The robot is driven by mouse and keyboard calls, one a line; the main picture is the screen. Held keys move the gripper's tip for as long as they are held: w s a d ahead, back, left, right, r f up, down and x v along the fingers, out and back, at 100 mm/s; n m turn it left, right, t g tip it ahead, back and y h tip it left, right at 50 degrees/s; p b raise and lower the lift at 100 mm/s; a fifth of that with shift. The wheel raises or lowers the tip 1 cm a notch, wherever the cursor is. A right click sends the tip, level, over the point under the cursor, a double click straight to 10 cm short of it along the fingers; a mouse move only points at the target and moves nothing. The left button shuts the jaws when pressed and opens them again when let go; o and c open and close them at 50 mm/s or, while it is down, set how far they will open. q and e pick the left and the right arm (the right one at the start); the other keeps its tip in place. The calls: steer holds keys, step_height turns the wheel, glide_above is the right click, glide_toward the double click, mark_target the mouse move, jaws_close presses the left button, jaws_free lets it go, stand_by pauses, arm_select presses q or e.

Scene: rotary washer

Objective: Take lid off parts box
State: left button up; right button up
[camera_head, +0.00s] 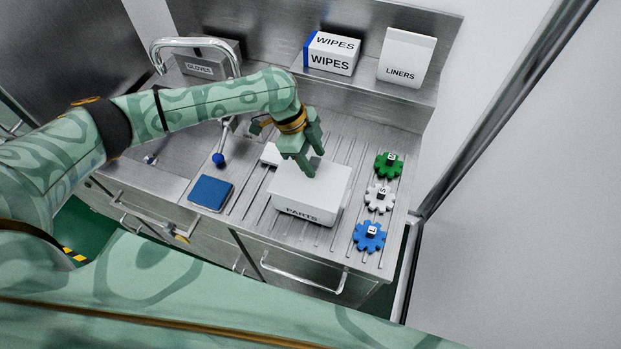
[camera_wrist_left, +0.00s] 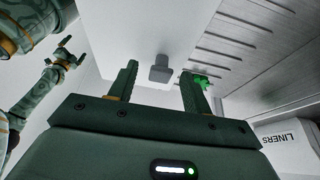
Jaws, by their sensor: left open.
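The parts box (camera_head: 303,213) is white, labelled PARTS, and stands on the grooved steel counter. Its pale lid (camera_head: 331,184) is on top, and fills much of the left wrist view (camera_wrist_left: 140,30). A grey knob (camera_wrist_left: 160,70) stands out from the lid. My left gripper (camera_head: 300,170) points down over the lid; its open fingers (camera_wrist_left: 160,90) lie on either side of the knob in the picture, with gaps visible. Part of the lid is hidden by the gripper in the head view. My right gripper (camera_wrist_left: 72,50) appears small at upper left in the wrist view.
Green (camera_head: 388,165), white (camera_head: 379,198) and blue (camera_head: 369,236) gears lie right of the box. A blue pad (camera_head: 211,193) lies left of it. WIPES (camera_head: 331,55), LINERS (camera_head: 405,58) and GLOVES (camera_head: 207,62) boxes stand behind. A curved faucet (camera_head: 186,42) is at back left.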

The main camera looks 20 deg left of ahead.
arm_select(q)
jaws_close()
